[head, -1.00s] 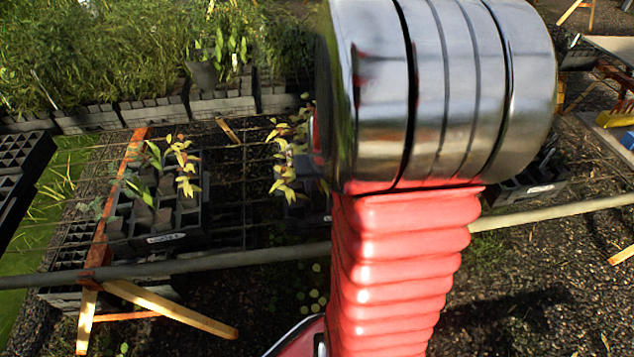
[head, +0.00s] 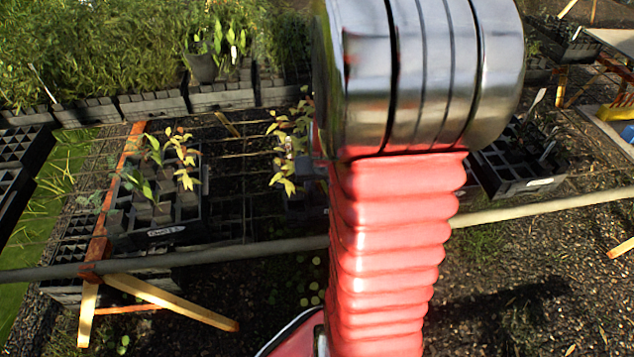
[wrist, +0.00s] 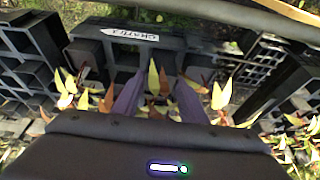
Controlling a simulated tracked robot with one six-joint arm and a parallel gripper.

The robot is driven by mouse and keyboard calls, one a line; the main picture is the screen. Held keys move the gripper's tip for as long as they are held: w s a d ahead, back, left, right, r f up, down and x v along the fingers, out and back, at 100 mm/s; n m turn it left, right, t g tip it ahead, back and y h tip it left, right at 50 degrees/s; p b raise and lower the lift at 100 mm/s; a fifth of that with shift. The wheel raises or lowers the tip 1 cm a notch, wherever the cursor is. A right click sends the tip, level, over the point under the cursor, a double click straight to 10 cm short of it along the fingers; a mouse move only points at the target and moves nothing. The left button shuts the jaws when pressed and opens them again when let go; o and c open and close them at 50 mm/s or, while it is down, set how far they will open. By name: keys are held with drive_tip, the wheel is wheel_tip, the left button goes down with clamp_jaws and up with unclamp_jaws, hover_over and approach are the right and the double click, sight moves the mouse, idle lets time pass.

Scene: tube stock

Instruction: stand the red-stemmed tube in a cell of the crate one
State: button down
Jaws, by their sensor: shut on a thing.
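My gripper's two grey-purple fingers (wrist: 158,98) show in the wrist view, shut on a tube whose body is mostly hidden. Yellow-orange leaves (wrist: 153,78) stand up at the fingers; I take this as the red-stemmed tube, though its stem colour does not show. In the head view my red sleeve and metal joint hide the gripper. Yellow leaves (head: 282,150) show just left of the arm. A black crate (wrist: 85,55) with a white label lies ahead of the fingers in the wrist view.
A black labelled crate (head: 168,236) holding plants stands at left in the head view. Another labelled crate (head: 520,186) is right of my arm. A pale rail (head: 560,207) crosses the front, with an orange trestle (head: 104,225) at left. Dense potted plants fill the back.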

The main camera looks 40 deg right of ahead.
drive_tip(key=shift+f, duration=1.45)
drive_tip(key=c, duration=1)
unclamp_jaws()
drive_tip(key=shift+v, duration=6.85)
drive_tip(key=shift+s, duration=0.1)
